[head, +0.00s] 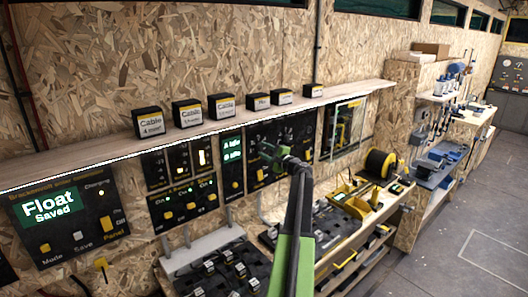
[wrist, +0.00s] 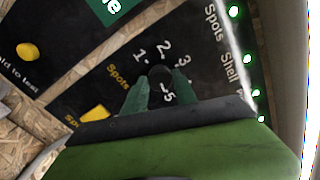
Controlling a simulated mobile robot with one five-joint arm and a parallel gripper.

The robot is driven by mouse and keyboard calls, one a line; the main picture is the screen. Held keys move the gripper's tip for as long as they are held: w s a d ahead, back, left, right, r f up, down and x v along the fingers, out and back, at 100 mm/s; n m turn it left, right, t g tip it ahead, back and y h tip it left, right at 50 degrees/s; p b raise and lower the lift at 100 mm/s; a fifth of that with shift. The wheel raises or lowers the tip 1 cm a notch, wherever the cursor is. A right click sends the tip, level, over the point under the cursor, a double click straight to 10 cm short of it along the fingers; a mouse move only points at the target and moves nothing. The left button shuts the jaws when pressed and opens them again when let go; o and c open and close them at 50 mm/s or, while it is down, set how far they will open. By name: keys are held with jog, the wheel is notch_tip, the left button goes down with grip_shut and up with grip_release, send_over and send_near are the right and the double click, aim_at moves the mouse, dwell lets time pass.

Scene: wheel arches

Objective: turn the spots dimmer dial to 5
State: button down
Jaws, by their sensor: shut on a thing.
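The spots dimmer dial (wrist: 160,76) is a dark round knob on a black panel (wrist: 120,60). Tilted white numbers 1, 2, 3 and 5 show around it; the 4 is not clearly readable. My gripper (wrist: 158,92) has its two green fingertips on either side of the knob, shut on it. The knob's pointer cannot be made out. In the head view my gripper (head: 272,153) is at the black wall panel below the shelf, and it hides the dial there.
Yellow "Spots" lettering and a yellow switch (wrist: 96,114) are close left of the fingers. A column of green lights (wrist: 247,59) runs along the right. Above the panels a wooden shelf (head: 350,92) juts out, carrying several black boxes. A cluttered workbench (head: 330,228) stands below.

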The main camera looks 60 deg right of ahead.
dwell(0.4)
jog(key=c, duration=1)
grip_release()
jog(key=v, duration=1.7)
jog(key=shift+s, duration=0.25)
jog(key=shift+f, duration=0.15)
